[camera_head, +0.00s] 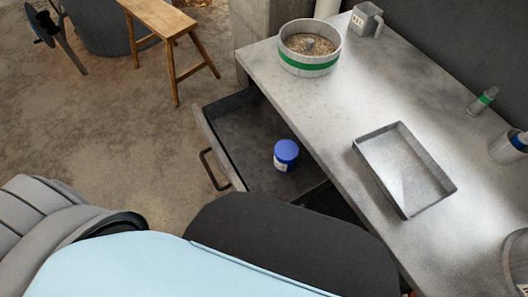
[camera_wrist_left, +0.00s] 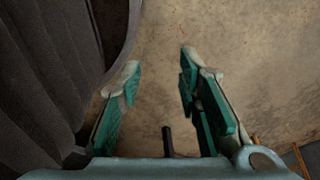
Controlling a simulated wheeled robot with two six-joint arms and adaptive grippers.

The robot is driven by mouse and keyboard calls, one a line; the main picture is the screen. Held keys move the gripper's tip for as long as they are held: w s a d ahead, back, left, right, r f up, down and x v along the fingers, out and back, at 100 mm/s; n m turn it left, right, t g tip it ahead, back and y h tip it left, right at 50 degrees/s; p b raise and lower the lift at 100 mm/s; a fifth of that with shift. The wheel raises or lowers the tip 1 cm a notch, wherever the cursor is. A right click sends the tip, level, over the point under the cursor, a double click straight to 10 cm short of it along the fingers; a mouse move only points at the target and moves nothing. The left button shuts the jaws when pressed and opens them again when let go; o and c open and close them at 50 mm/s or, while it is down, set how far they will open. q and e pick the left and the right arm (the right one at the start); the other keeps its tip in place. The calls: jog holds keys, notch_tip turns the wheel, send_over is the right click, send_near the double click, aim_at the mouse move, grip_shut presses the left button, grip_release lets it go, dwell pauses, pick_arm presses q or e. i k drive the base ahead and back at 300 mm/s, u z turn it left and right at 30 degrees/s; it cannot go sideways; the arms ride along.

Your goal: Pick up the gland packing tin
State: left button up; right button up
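A small white tin with a blue lid (camera_head: 286,155), which looks like the gland packing tin, stands upright inside an open drawer (camera_head: 225,153) under the table. My left gripper (camera_wrist_left: 160,67) shows in the left wrist view with its two green-padded fingers spread wide. Nothing is between them, and bare floor lies behind. The tin is not in the left wrist view. Neither gripper shows in the head view, and my right gripper is in no view.
The grey table (camera_head: 330,110) holds a round tub of grain (camera_head: 310,67) with a green band, a shallow tray (camera_head: 433,166), a square mug (camera_head: 364,20) and a small green-banded bottle (camera_head: 484,99). A wooden stool (camera_head: 158,20) stands on the floor. The drawer around the tin looks empty.

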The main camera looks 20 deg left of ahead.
aim_at(286, 151)
jog(key=z, duration=0.2)
jog(key=k, duration=0.8)
jog(key=u, duration=0.9)
jog(key=i, duration=0.5)
jog(key=z, duration=3.75)
jog(key=k, duration=0.85)
jog(key=u, duration=1.6)
